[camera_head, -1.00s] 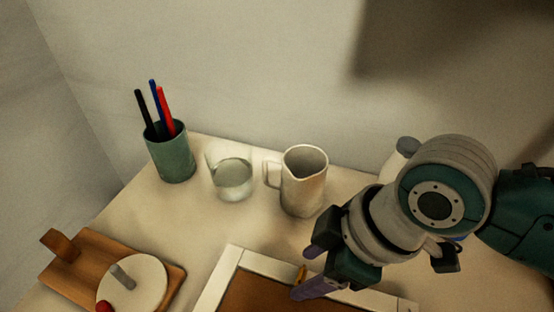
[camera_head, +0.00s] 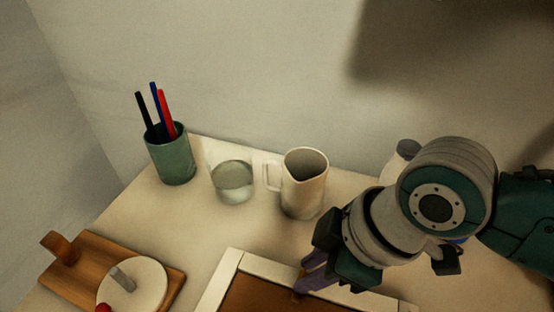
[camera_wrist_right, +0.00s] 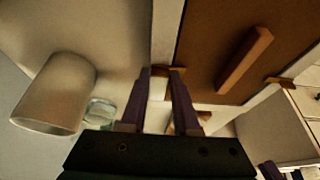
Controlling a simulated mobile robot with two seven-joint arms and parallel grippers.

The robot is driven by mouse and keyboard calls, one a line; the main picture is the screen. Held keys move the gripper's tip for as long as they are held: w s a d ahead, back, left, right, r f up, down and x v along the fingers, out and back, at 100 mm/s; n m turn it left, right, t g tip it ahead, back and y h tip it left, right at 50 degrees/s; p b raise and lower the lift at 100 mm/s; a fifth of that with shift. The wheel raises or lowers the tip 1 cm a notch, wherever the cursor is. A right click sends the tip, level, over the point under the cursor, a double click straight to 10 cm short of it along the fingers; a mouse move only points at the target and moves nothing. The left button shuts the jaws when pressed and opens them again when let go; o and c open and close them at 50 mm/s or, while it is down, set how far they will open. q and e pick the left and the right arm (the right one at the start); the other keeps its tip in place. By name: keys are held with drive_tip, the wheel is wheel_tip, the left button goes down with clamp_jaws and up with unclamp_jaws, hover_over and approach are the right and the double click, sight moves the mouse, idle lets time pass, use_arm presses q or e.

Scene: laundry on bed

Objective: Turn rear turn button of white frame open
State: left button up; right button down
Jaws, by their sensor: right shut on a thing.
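The white frame (camera_head: 222,280) lies back side up on the table at the bottom of the head view, with its brown back panel (camera_head: 258,298) showing. In the right wrist view the frame's white border (camera_wrist_right: 162,38) and brown panel (camera_wrist_right: 208,35) show. My right gripper (camera_head: 305,282) is over the frame's far edge, its purple fingers shut on a small brass turn button (camera_wrist_right: 173,71). The fingers partly hide this button. Another brass turn button (camera_wrist_right: 280,80) sits on another side of the frame.
A white pitcher (camera_head: 304,185) and a glass (camera_head: 233,182) stand just behind the frame. A green pen cup (camera_head: 171,158) is farther left. A wooden board (camera_head: 85,262) with a round white plate lies at left. A wooden bar (camera_wrist_right: 245,58) rises from the back panel.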

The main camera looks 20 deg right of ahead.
drive_tip(key=shift+d+n, duration=0.1)
drive_tip(key=shift+n, duration=0.2)
drive_tip(key=shift+w+n+g, duration=0.15)
drive_tip(key=shift+n+g, duration=0.25)
drive_tip(key=shift+n, duration=0.4)
drive_tip(key=shift+w+f+n+g+b, duration=0.1)
drive_tip(key=shift+n+g+b, duration=0.3)
drive_tip(key=shift+n, duration=0.5)
drive_tip(key=n+b, duration=0.1)
drive_tip(key=n+g+b, duration=0.1)
drive_tip(key=n, duration=0.1)
drive_tip(key=shift+w+f+n+y, duration=0.1)
drive_tip(key=shift+w+n+y, duration=0.05)
drive_tip(key=shift+n+y, duration=0.15)
drive_tip(key=n+g+b, duration=0.1)
drive_tip(key=n, duration=0.1)
drive_tip(key=n+b, duration=0.2)
drive_tip(key=n+g+b, duration=0.1)
drive_tip(key=n, duration=0.1)
drive_tip(key=shift+w+g+h+b, duration=0.25)
drive_tip(key=shift+g+h+b, duration=0.05)
drive_tip(key=shift+h+b, duration=0.1)
drive_tip(key=n+b, duration=0.2)
drive_tip(key=n, duration=0.1)
drive_tip(key=shift+a+n+g+h, duration=0.2)
drive_tip(key=shift+n+g+h, duration=0.1)
drive_tip(key=shift+g+h, duration=0.1)
drive_tip(key=shift+n, duration=0.3)
